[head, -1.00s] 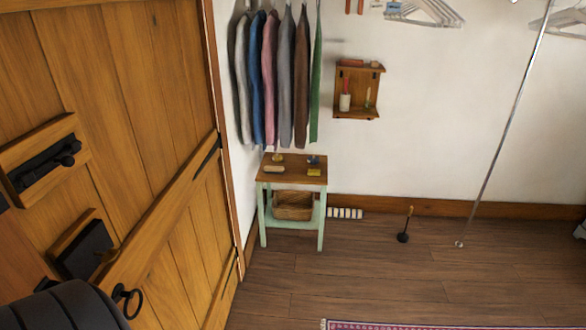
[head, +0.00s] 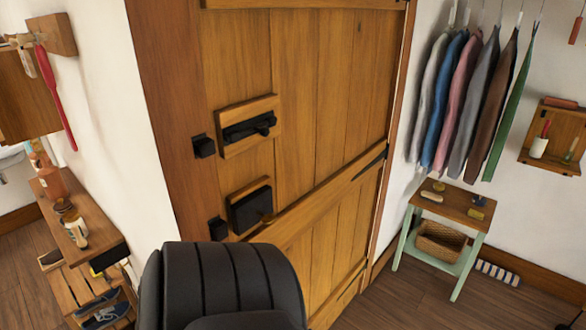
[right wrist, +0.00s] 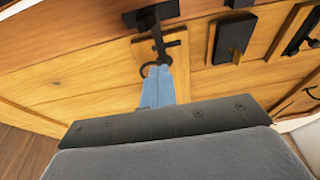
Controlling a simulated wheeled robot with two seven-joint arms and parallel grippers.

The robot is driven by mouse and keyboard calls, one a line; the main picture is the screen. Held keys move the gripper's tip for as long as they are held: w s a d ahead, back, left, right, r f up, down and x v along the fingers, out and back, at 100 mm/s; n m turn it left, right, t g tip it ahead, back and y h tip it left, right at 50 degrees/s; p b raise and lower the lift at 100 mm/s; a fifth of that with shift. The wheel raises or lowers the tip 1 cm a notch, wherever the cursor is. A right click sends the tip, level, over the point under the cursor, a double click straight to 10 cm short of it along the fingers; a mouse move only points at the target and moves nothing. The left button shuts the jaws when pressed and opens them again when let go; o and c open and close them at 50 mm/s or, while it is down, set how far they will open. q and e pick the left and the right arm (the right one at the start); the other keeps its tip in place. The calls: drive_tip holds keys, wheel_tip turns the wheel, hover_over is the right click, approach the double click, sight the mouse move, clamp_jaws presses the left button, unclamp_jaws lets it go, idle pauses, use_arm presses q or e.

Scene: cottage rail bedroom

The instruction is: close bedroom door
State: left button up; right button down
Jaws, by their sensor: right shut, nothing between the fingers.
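The wooden bedroom door (head: 345,85) fills the middle of the head view. It carries a black bolt (head: 250,127) and a black lock box (head: 250,207). Its left edge lies beside the frame post (head: 172,110), with black keepers (head: 204,146) lined up with the bolt and lock; I see no clear gap there. In the right wrist view, my right gripper (right wrist: 158,84) has blue fingers shut and empty, pointing at the door close to a black ring handle (right wrist: 148,69). I cannot tell if they touch it. The ring and my grippers are hidden in the head view; my left gripper is not seen.
Left of the door, a white wall has a wooden shelf (head: 68,212) with bottles and a shoe rack (head: 72,290). To the right stand a small green-legged table (head: 455,204) and hanging clothes (head: 470,100). Wooden floor (head: 400,300) shows at the lower right.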

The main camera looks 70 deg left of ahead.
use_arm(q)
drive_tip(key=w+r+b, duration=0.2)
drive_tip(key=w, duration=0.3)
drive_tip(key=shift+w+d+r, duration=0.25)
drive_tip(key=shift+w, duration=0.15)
use_arm(e)
drive_tip(key=s+d, duration=0.4)
drive_tip(key=s, duration=0.2)
drive_tip(key=shift+d+f, duration=0.15)
drive_tip(key=shift+d, duration=0.2)
